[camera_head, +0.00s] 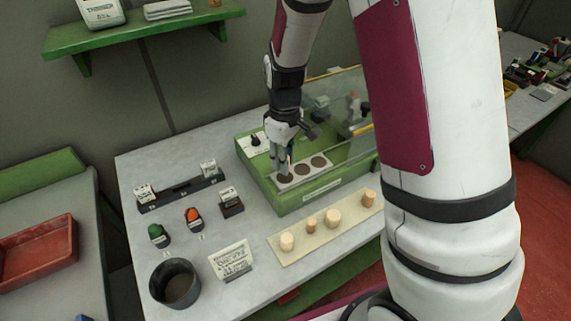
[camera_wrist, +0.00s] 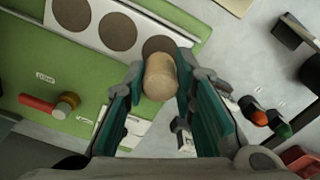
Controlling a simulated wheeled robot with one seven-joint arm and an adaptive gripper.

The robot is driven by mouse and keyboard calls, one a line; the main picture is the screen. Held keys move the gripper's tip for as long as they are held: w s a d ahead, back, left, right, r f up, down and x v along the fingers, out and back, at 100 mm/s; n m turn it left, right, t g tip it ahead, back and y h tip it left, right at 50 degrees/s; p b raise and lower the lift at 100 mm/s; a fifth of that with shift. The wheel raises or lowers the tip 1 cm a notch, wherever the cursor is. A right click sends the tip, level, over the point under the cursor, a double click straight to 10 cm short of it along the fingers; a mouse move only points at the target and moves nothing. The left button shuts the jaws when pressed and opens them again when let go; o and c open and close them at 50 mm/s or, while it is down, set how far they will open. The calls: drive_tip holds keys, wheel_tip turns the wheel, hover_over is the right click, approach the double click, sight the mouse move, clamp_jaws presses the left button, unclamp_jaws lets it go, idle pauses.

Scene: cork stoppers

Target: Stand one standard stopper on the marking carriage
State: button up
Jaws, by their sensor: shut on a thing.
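My gripper (camera_head: 282,166) is shut on a tan cork stopper (camera_wrist: 160,77), which sits between both green-padded fingers in the wrist view. They are over the left end of the white marking carriage (camera_head: 293,176) on the green machine. The carriage has three dark round spots; the stopper overlaps the end spot (camera_wrist: 158,45) in the wrist view. I cannot tell whether the stopper touches the carriage. In the head view the fingers mostly hide the held stopper. The other two spots (camera_wrist: 117,31) are bare.
Several stoppers of differing widths, one of them a wide cork (camera_head: 333,217), stand on a pale board (camera_head: 290,257) in front of the green machine (camera_head: 300,202). A clear guard (camera_head: 345,135) rises behind the carriage. A dark cup (camera_head: 175,284) and a sign (camera_head: 231,259) stand front left.

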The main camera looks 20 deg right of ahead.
drive_tip(key=shift+f, duration=1.15)
drive_tip(key=shift+f, duration=0.1)
drive_tip(key=o, duration=0.7)
wheel_tip(320, 180, up, 12)
drive_tip(key=shift+r+b, duration=0.1)
drive_tip(key=shift+b, duration=0.45)
drive_tip(key=s+r+m+t, duration=0.2)
drive_tip(key=s+r, duration=0.3)
drive_tip(key=s, duration=0.2)
drive_tip(key=s+d+r+m+t, duration=0.1)
drive_tip(key=s+r+m, duration=0.2)
drive_tip(key=s, duration=0.3)
drive_tip(key=s+r+m+t, duration=0.2)
drive_tip(key=s+r, duration=0.4)
drive_tip(key=s, duration=0.1)
drive_tip(key=shift+s+d+r+m+t, duration=0.25)
drive_tip(key=shift+s+r+m+t, duration=0.05)
